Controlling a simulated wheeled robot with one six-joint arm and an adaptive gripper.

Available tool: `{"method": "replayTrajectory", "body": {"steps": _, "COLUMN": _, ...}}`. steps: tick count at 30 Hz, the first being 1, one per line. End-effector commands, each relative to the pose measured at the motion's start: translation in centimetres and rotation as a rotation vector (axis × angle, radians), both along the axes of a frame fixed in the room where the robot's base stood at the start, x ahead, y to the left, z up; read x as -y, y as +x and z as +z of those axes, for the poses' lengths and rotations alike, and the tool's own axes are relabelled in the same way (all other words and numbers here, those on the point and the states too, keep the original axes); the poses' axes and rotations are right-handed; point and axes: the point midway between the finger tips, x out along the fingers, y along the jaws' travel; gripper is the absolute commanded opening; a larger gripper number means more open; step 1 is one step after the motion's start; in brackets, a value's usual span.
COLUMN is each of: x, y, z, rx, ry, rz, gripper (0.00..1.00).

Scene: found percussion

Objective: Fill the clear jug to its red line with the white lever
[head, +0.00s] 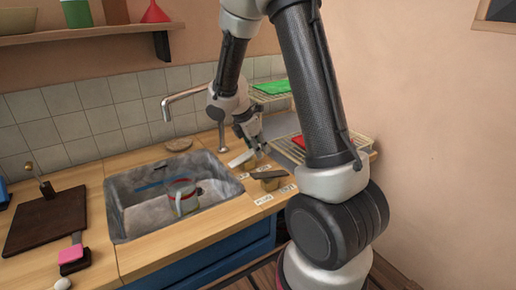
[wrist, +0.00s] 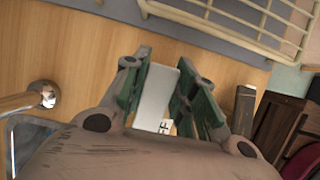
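The clear jug (head: 183,198) stands upright in the grey sink, with a reddish band visible on it; its water level is too small to tell. The white lever (head: 242,159) is on the counter right of the sink. In the wrist view, the white lever (wrist: 155,98) lies between the two green-padded fingers of my gripper (wrist: 160,85). The fingers sit close along its sides, but I cannot tell whether they press on it. In the head view my gripper (head: 248,137) is just above and behind the lever.
A metal faucet (head: 186,97) reaches over the sink (head: 113,205). A dark lever (head: 268,175) stands close right of the white one, with small labels in front. A wire rack (head: 350,147) is behind. A cutting board (head: 45,217) lies left of the sink.

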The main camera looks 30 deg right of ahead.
Motion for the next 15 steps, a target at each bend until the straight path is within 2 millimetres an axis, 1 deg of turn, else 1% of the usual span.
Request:
{"method": "replayTrajectory", "body": {"steps": 5, "x": 0.1, "y": 0.0, "z": -0.1, "rx": -0.001, "ry": 0.019, "rz": -0.002, "gripper": 0.04}}
{"method": "replayTrajectory", "body": {"steps": 15, "x": 0.6, "y": 0.0, "z": -1.1, "rx": -0.008, "ry": 0.235, "rz": -0.007, "gripper": 0.04}}
